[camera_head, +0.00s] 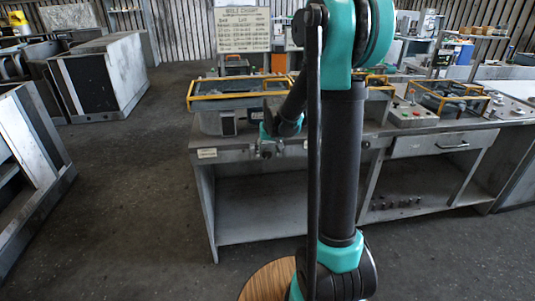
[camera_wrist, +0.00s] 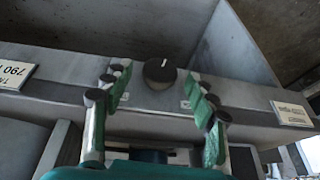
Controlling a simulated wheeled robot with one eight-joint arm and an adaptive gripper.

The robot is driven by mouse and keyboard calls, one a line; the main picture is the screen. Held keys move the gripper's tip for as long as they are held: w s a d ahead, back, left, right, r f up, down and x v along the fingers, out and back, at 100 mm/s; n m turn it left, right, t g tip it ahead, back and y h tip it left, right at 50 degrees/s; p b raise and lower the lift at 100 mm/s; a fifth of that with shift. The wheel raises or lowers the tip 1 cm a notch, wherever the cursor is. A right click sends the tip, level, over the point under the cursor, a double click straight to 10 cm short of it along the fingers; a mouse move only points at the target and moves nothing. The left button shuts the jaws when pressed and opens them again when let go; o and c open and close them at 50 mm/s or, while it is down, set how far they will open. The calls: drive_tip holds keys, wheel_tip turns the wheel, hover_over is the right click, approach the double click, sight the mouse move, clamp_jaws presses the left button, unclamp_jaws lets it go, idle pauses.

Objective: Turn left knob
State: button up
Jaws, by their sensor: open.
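A dark round knob (camera_wrist: 159,73) with a small light mark on its face sits on the grey metal front edge of the workbench in the wrist view. My gripper (camera_wrist: 155,84) is open, with one finger on either side of the knob. Gaps show between the fingers and the knob, and nothing is held. In the camera_head view my gripper (camera_head: 268,147) is at the front edge of the workbench (camera_head: 228,170). The knob cannot be made out there, and I cannot tell from that view which knob this is.
A pale label plate (camera_wrist: 15,74) is left of the knob, and another label (camera_wrist: 292,113) is to the right. A yellow-framed unit (camera_head: 215,100) stands on the bench above my gripper. A drawer (camera_head: 430,144) is farther right. The floor left of the bench is clear.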

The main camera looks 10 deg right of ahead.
drive_tip(key=shift+w+f, duration=0.25)
drive_tip(key=shift+f, duration=0.45)
drive_tip(key=c, duration=1.1)
drive_tip(key=shift+c, duration=0.3)
